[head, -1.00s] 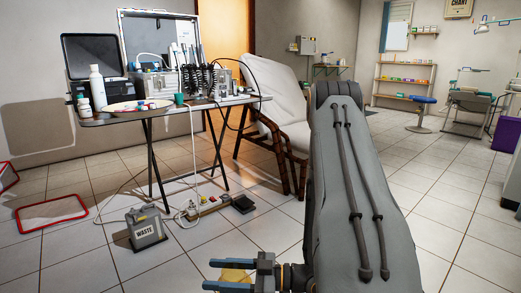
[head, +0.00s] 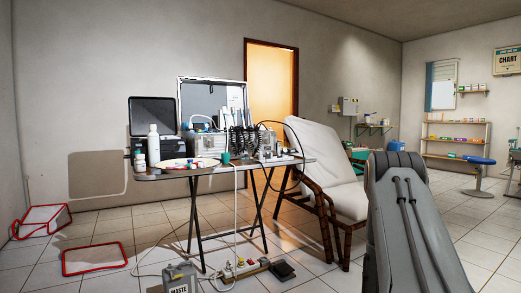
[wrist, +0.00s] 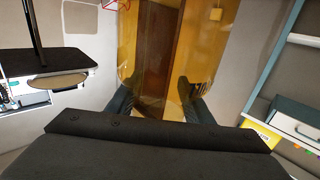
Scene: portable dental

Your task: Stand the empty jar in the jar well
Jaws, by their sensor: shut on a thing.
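My gripper (wrist: 160,97) is shut on a see-through amber jar (wrist: 218,45), which fills the upper middle of the wrist view. The jar's sides lie between the two dark fingers. A brownish band shows through its middle, and I cannot make out any contents. The gripper and jar are out of the head view. The folding table (head: 190,174) with the dental equipment stands left of the middle in the head view. I cannot pick out the jar well among the things on it.
The table carries a white bottle (head: 154,144), a round tray (head: 176,164), a green cup (head: 225,157) and an open case (head: 211,88). A waste can (head: 180,278) and power strip (head: 240,267) are on the floor. A reclining chair (head: 322,160) stands right of the table.

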